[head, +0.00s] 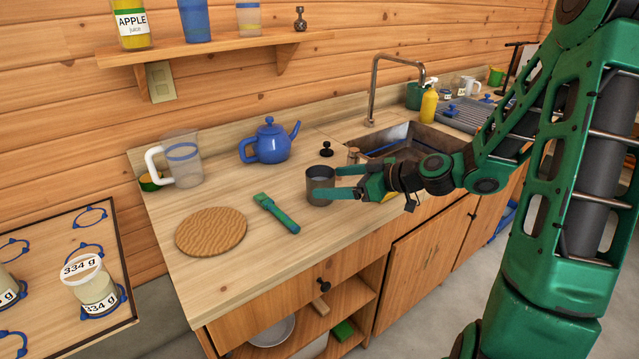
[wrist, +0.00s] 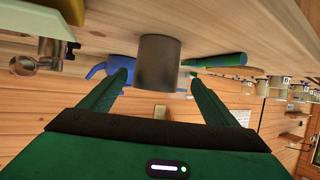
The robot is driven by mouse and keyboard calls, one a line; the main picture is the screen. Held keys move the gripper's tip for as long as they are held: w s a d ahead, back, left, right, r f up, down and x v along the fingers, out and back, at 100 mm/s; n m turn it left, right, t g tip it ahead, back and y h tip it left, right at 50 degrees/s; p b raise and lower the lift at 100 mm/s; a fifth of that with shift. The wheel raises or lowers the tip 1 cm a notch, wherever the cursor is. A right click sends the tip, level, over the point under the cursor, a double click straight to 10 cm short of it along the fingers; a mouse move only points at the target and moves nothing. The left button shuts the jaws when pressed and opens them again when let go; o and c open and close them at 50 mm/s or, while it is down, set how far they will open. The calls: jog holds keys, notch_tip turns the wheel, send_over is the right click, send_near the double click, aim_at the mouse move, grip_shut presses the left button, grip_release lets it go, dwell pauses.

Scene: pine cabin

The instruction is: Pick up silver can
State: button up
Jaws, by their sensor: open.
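The silver can (head: 320,187) stands upright on the wooden counter (head: 190,270), near its front edge. In the head view my gripper (head: 345,182) is at the can's right side, with its fingers reaching toward it. In the wrist view the can (wrist: 157,62) shows between and beyond the two finger tips of my open gripper (wrist: 157,85). The fingers look spread apart, one on each side of it. I cannot tell whether either finger touches the can.
A green-handled brush (head: 277,213) and a round wooden board (head: 211,231) lie left of the can. A blue teapot (head: 270,141) and a clear pitcher (head: 181,160) stand behind. A black knob-like item (head: 326,149) and the sink (head: 400,140) are close by.

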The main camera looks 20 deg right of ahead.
aim_at(309, 183)
jog(key=x, duration=0.4)
jog(key=shift+w+d+f, duration=0.2)
jog(key=shift+w+d, duration=0.05)
jog(key=shift+w, duration=0.1)
jog(key=shift+f+x, duration=0.1)
jog(key=shift+x, duration=1.2)
jog(key=shift+f+x, duration=0.15)
jog(key=shift+x, duration=1.15)
jog(key=shift+s, duration=0.15)
jog(key=shift+c, duration=0.5)
jog(key=c, duration=1.5)
jog(key=shift+o, duration=0.2)
jog(key=shift+r, duration=0.2)
